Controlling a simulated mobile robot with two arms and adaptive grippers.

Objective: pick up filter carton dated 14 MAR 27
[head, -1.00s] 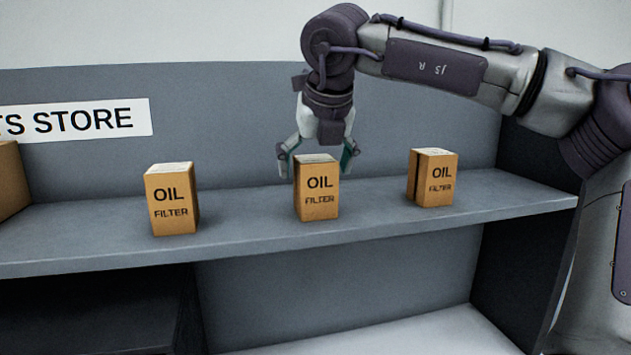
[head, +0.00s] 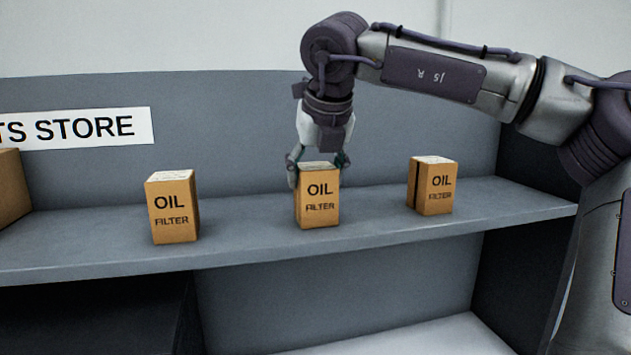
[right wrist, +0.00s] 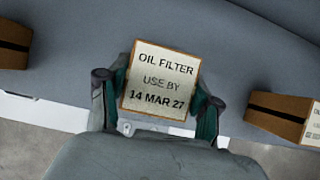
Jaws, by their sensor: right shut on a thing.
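The filter carton dated 14 MAR 27 (head: 319,204) is the middle of three brown oil filter cartons on the shelf in the head view. In the right wrist view its top label (right wrist: 160,82) reads "OIL FILTER USE BY 14 MAR 27". My right gripper (head: 318,172) comes down from above and is shut on the carton, with one finger on each side of its upper part. The right wrist view also shows both fingers (right wrist: 160,102) against its sides. The carton is upright and appears to rest on the shelf. My left gripper is not in view.
One oil filter carton (head: 173,208) stands to the left and another (head: 433,187) to the right, both apart from the middle one. A larger brown box (head: 12,190) is at the far left. The shelf (head: 245,232) is clear between the cartons.

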